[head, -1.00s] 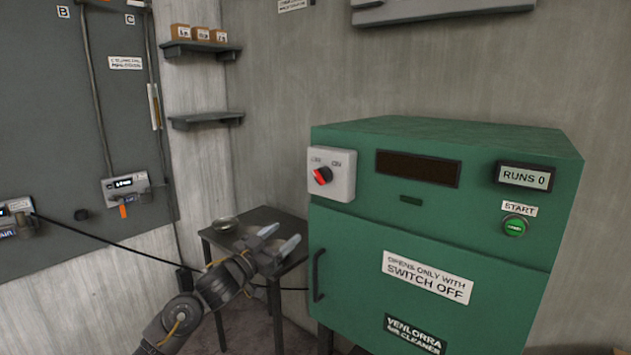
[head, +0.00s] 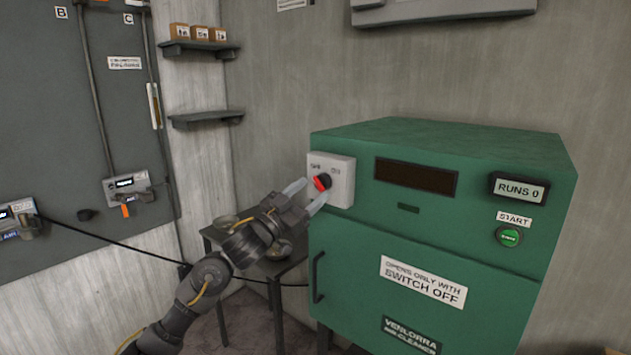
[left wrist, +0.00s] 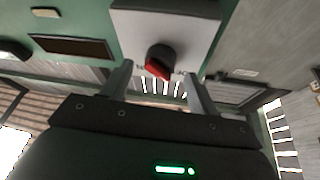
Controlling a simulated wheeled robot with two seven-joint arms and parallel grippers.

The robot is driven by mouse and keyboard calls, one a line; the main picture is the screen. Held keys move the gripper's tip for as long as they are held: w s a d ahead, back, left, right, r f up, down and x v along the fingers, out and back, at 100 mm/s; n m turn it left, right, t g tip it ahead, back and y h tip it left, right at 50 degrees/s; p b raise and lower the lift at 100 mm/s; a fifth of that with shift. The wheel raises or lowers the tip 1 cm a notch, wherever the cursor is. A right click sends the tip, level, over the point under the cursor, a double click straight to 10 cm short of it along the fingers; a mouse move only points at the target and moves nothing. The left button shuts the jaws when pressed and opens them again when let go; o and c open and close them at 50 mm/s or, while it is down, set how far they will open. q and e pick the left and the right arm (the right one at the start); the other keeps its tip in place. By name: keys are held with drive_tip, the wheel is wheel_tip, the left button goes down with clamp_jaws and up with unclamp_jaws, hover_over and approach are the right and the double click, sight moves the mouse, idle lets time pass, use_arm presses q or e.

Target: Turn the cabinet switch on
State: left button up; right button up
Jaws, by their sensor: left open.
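The green cabinet (head: 440,220) stands at the right in the head view, its door shut. Its switch is a red and black knob (head: 322,181) on a pale box (head: 343,179) at the front's upper left. The red mark points to the lower left, and the labels above it are blurred. My left gripper (head: 306,195) is open, its fingers on either side of the knob. In the left wrist view the knob (left wrist: 159,62) lies between and just beyond the fingertips; I cannot tell whether they touch it. My right gripper is not in view.
A small dark table (head: 281,270) with glass bowls stands behind my left arm. The cabinet has a door handle (head: 318,277), a green start button (head: 510,236) and a display reading RUNS 0 (head: 519,189). Wall shelves (head: 205,118) are at the back left.

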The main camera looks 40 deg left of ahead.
use_arm(q)
drive_tip(key=shift+x, duration=1.1)
drive_tip(key=c, duration=0.9)
drive_tip(key=shift+c, duration=0.2)
